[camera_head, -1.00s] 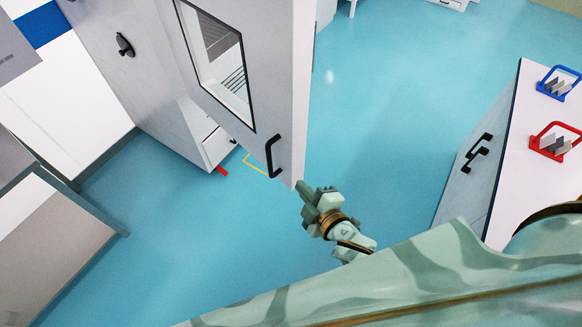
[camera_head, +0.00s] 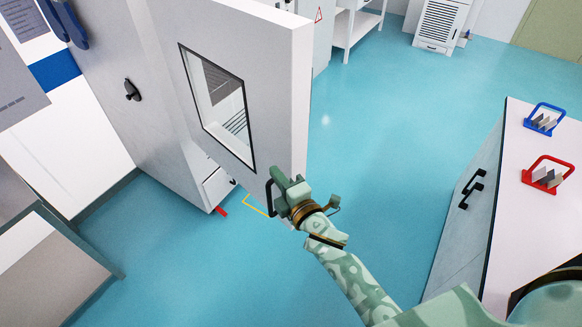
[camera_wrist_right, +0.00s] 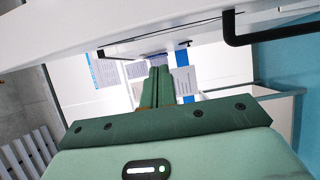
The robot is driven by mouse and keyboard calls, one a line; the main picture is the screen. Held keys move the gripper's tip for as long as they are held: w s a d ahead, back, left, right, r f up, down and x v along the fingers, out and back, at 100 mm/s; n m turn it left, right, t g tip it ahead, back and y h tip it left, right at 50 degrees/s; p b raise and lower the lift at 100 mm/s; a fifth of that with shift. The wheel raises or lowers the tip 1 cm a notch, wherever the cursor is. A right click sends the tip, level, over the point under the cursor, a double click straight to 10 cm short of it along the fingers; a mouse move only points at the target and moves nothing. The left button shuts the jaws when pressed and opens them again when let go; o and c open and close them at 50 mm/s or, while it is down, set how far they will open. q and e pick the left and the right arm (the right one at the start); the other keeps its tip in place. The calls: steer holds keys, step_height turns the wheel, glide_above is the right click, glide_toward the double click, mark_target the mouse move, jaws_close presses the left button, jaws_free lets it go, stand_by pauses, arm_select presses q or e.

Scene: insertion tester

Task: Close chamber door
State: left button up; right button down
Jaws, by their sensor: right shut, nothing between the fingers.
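The chamber door (camera_head: 285,95) is a thick white panel with a window, standing open out from the white chamber cabinet (camera_head: 165,100). Its black handle (camera_head: 270,192) is at the lower outer edge, and a black handle also shows at the upper right of the right wrist view (camera_wrist_right: 232,32). My right gripper (camera_head: 281,180) is shut and empty, at the door's lower outer edge close beside the handle. I cannot tell whether it touches the door. Its closed fingers show in the right wrist view (camera_wrist_right: 160,85). My left gripper is not in view.
A white cabinet (camera_head: 490,200) on the right carries a blue rack (camera_head: 543,118) and a red rack (camera_head: 548,175). A grey-topped table (camera_head: 50,265) stands at the lower left. Blue floor (camera_head: 380,130) is clear between the door and the right cabinet.

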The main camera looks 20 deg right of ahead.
mark_target(292, 169)
steer(key=shift+w+d+p, duration=0.15)
steer(key=shift+w+d, duration=0.2)
steer(key=shift+d, duration=0.55)
steer(key=shift+w+d+p, duration=0.15)
steer(key=shift+w+d, duration=0.2)
steer(key=shift+d, duration=0.55)
steer(key=shift+d, duration=0.1)
